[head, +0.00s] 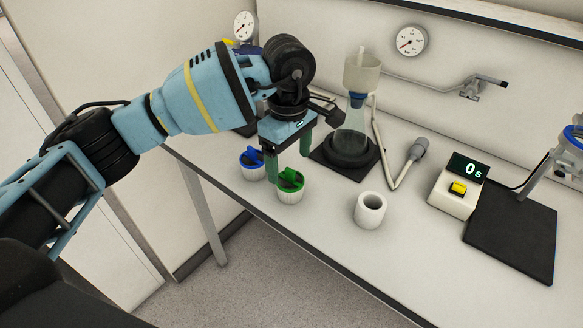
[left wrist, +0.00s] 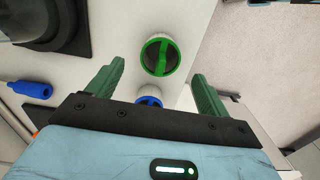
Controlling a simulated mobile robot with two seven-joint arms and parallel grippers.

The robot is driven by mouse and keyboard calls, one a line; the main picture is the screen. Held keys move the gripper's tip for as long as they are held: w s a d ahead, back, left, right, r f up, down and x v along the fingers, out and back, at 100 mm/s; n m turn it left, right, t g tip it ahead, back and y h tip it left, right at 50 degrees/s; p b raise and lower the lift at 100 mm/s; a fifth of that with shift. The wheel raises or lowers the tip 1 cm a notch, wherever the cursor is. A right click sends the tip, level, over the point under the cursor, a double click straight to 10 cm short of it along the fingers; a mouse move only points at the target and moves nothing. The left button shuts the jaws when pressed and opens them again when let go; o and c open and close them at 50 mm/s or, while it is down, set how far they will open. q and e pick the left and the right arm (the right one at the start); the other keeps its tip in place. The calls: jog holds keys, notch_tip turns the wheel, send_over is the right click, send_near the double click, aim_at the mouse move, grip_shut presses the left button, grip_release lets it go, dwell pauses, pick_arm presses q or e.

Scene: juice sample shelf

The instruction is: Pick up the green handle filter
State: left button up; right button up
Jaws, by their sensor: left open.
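The green handle filter (head: 290,186) is a white ribbed cup with a green top, standing on the bench near its front edge. It also shows in the left wrist view (left wrist: 160,56), seen from above between the fingers. My left gripper (head: 289,172) is open and points down, its green fingers just above and around the filter's top in the head view; I cannot tell whether they touch it. A similar filter with a blue handle (head: 252,164) stands just to its left, and is partly hidden by the gripper body in the left wrist view (left wrist: 149,101). My right gripper is not in view.
A flask with a funnel (head: 352,118) stands on a dark base behind. A white hollow cylinder (head: 370,210) stands to the right. A timer (head: 458,188) and a dark stand base (head: 512,232) are further right. The bench between the filter and cylinder is clear.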

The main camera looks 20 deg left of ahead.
aim_at(290, 180)
pick_arm(q)
jog(key=shift+w+a+r, duration=0.1)
jog(key=shift+a+r, duration=0.05)
jog(key=shift+s+f, duration=0.2)
jog(key=shift+f, duration=1.4)
jog(key=f, duration=0.3)
jog(key=shift+d+f+p, duration=0.15)
jog(key=shift+d+p, duration=0.1)
jog(key=shift+p, duration=0.15)
jog(key=shift+f, duration=0.55)
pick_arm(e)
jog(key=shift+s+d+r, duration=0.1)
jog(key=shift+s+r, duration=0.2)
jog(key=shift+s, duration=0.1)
